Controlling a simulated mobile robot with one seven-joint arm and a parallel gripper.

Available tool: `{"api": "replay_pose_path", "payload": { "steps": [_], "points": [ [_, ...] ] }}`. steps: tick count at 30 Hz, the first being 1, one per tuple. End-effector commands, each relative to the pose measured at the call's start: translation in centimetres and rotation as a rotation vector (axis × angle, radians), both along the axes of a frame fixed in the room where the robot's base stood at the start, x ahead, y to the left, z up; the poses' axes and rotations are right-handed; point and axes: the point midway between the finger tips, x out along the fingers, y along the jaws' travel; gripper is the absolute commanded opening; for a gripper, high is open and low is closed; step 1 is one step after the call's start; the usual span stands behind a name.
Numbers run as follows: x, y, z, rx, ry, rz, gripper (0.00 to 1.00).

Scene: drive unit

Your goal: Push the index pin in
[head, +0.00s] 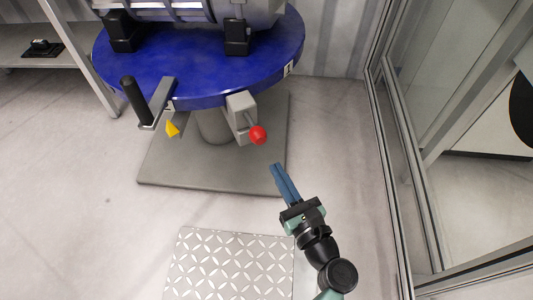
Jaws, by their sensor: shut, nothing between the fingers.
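The index pin (257,134) has a red ball knob on a short grey stem. The stem sticks out of a grey block (241,112) at the front rim of the blue round table (200,82). A gap between the knob and the block shows the stem. My gripper (276,168) is shut and empty, its blue fingers pointing up and left toward the knob. In the picture the fingertips are below and right of the knob, apart from it. The pin's inner end is hidden in the block.
A black-handled crank (136,102) and a yellow pointer (172,128) are at the table's front left. A grey pedestal stands on a base plate (205,178). A tread plate (230,265) lies in front. A framed glass partition (398,180) is at right.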

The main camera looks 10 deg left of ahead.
Motion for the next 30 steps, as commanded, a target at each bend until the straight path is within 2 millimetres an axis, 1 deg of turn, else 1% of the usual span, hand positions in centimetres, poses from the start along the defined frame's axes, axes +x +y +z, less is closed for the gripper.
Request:
{"api": "replay_pose_path", "payload": {
  "steps": [1,3,9,15,26,30],
  "points": [
    [1.1,0.6,-0.3,-0.002,-0.004,0.003,0.0],
    [2.3,1.4,-0.3,-0.002,-0.004,0.004,0.0],
    [4.8,2.8,-0.2,-0.001,-0.002,0.001,0.0],
    [5.8,3.4,0.0,-0.001,0.0,-0.001,0.0],
    [5.9,3.4,0.0,-0.001,-0.001,0.0,0.0],
    [7.1,4.1,0.0,-0.001,-0.002,0.003,0.0]
  ]
}}
